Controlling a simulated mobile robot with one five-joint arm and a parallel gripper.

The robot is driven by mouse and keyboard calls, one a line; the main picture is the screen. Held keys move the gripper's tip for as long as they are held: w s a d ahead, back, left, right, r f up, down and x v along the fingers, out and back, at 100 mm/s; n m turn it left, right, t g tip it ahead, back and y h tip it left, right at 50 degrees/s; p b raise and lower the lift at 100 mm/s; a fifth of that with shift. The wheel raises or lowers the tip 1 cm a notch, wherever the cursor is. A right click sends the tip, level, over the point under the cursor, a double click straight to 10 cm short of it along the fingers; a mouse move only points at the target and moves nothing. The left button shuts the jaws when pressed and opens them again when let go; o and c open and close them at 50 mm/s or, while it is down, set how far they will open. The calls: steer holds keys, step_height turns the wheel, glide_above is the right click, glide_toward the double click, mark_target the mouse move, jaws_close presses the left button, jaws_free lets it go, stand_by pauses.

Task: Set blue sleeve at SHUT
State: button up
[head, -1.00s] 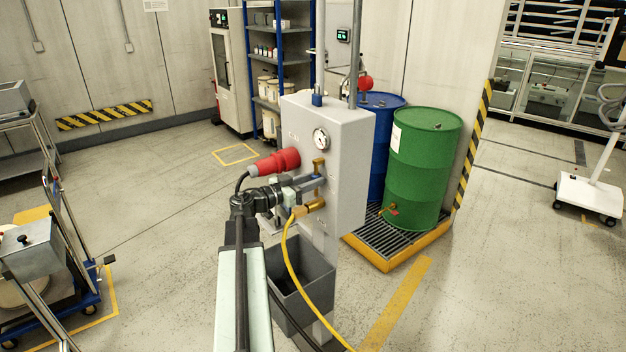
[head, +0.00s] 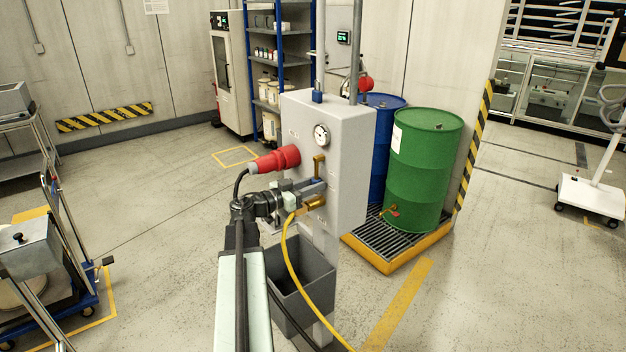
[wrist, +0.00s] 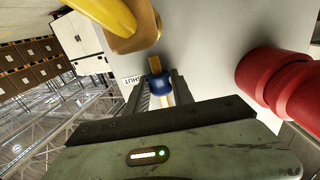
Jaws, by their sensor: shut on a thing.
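The blue sleeve (wrist: 158,85) is a small rounded collar on a brass stem (wrist: 154,64), between my gripper's two fingers in the wrist view. My gripper (wrist: 159,90) is shut on it. A white label reading SHUT (wrist: 132,80) is on the grey panel just left of the sleeve in that view. In the head view my gripper (head: 312,188) is at the front of the grey pump box (head: 342,185), just below an upright brass piece (head: 319,164). Only a little blue shows there; the fingers hide much of the sleeve.
A red plug (head: 278,160) sits just above my gripper. A brass fitting (head: 313,203) with a yellow hose (head: 291,262) is just below it. A gauge (head: 321,134) is higher on the box. A grey bin (head: 303,285) stands below. Blue and green drums (head: 425,165) stand behind right.

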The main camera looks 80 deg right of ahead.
steer(key=shift+f+b, duration=0.3)
steer(key=shift+f, duration=0.35)
steer(key=o, duration=1.1)
steer(key=shift+o, duration=0.2)
steer(key=v, duration=0.9)
